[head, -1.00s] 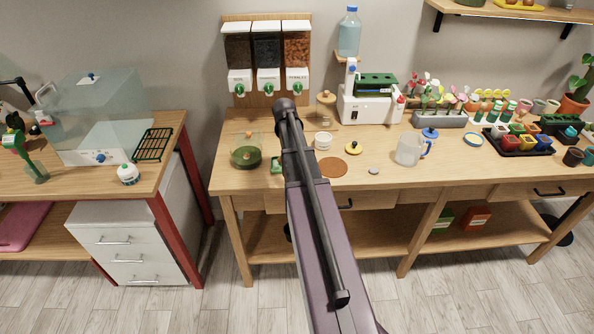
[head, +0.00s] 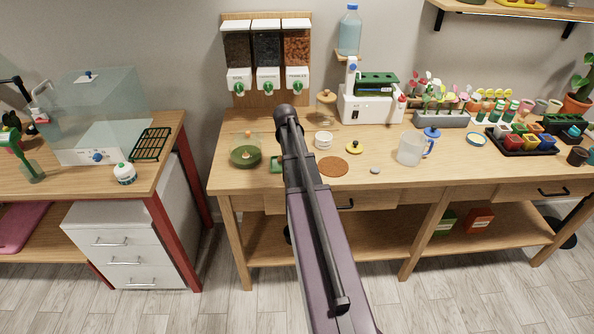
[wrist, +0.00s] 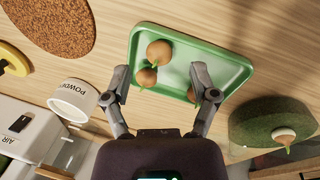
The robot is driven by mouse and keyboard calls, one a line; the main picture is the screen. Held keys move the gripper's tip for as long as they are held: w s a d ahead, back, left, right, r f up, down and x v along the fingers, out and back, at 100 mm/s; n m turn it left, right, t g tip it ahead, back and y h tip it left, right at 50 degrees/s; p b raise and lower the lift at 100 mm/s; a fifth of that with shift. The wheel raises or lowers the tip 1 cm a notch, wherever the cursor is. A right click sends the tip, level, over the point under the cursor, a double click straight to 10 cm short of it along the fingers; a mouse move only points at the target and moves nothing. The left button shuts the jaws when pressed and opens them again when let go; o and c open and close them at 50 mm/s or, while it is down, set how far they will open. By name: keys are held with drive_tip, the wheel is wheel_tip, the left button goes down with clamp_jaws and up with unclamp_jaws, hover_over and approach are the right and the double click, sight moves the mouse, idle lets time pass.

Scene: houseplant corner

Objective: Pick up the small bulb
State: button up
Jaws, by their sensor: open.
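A green tray (wrist: 228,62) lies on the wooden bench in the wrist view. On it are brown bulbs with green tips: one farther up (wrist: 159,52), a slightly smaller-looking one (wrist: 146,77) near my left finger, and one (wrist: 194,94) partly hidden by my right finger. My gripper (wrist: 161,78) is open and empty, its fingers over the tray's near part, with the two left bulbs roughly between them. I cannot tell the fingers' height above the tray. In the head view my arm hides most of the tray (head: 276,165), and the gripper is hidden too.
A glass vessel with green moss (head: 245,155) stands left of the tray; a pale brown bulb (wrist: 284,135) sits in it. A white powder cup (wrist: 74,99), a round cork mat (wrist: 50,27) and a yellow-lidded item (head: 355,148) are on the other side.

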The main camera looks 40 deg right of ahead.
drive_tip(key=shift+d+f+b, duration=0.2)
drive_tip(key=shift+f+b, duration=0.6)
drive_tip(key=shift+f, duration=0.3)
drive_tip(key=c, duration=0.8)
